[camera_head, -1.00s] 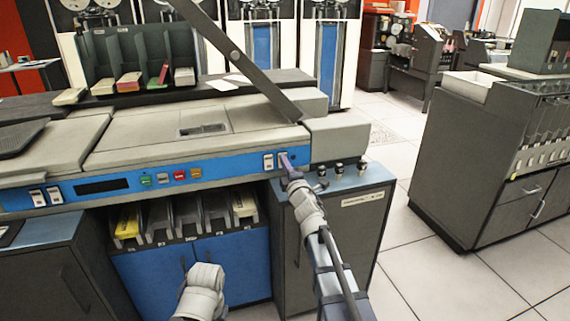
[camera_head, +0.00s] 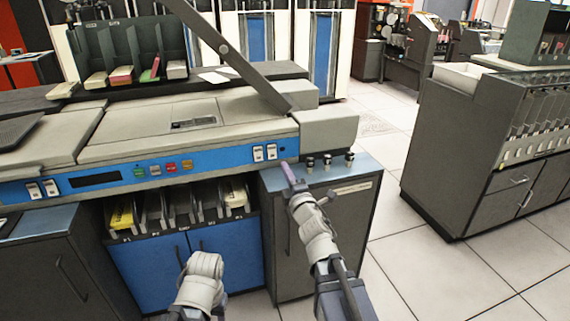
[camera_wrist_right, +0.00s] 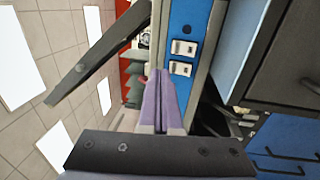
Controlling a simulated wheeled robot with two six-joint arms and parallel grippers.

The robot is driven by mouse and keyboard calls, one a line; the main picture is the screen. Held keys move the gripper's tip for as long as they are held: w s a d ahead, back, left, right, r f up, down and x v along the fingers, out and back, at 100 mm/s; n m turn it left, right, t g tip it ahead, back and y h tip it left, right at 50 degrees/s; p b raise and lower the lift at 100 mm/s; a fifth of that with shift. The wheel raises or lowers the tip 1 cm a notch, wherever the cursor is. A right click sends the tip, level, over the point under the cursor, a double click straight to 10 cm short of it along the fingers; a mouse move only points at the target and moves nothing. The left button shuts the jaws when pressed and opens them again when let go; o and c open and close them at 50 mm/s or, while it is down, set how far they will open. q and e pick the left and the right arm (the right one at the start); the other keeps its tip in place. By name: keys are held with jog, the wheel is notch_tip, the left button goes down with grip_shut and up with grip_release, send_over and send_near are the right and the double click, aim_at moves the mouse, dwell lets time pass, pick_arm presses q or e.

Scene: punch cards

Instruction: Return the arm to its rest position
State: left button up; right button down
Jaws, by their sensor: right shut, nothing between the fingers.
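My right gripper (camera_head: 289,176) has purple fingers and is in front of the machine, just below the right end of its blue control panel (camera_head: 205,164). It is shut and empty, apart from the panel. In the right wrist view its closed purple fingers (camera_wrist_right: 160,100) point toward the blue panel with two white rocker switches (camera_wrist_right: 182,58). The same switches (camera_head: 265,152) show in the head view. My left arm shows only as a grey link at the bottom middle of the head view. Its gripper is out of view.
A dark cabinet (camera_head: 330,225) with small black knobs on top stands right below my right gripper. Card bins (camera_head: 180,205) sit under the panel, above blue doors. A dark bar (camera_head: 225,50) slants over the machine top. Open tiled floor (camera_head: 420,265) lies at right.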

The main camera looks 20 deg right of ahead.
jog(key=shift+s, duration=0.35)
